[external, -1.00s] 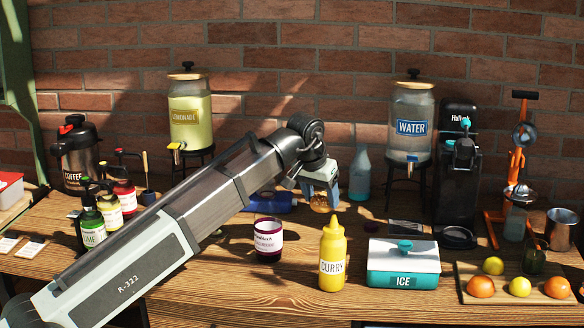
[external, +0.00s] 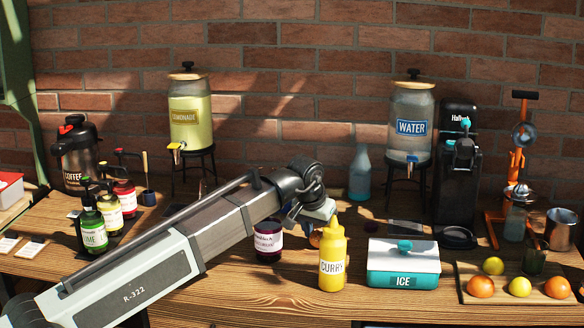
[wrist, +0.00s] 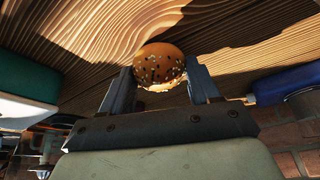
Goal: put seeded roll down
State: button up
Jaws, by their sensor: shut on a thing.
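The seeded roll (wrist: 159,66) is round and golden brown with dark and pale seeds. In the wrist view it sits between the two fingertips of my gripper (wrist: 161,80), which is shut on it. In the external view only a small brown part of the roll (external: 315,240) shows under my gripper (external: 315,231), behind the curry bottle. It is low over the wooden table (external: 285,290); I cannot tell if it touches the wood.
The yellow curry bottle (external: 333,262) stands just in front of the gripper. A dark red jar (external: 268,243) is to the left, partly behind my arm. The ice box (external: 403,266) is to the right. A blue object (wrist: 288,84) shows in the wrist view.

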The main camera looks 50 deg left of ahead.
jog(key=shift+f, duration=0.15)
jog(key=o, duration=1)
jog(key=v, duration=1.2)
jog(key=shift+w, duration=0.1)
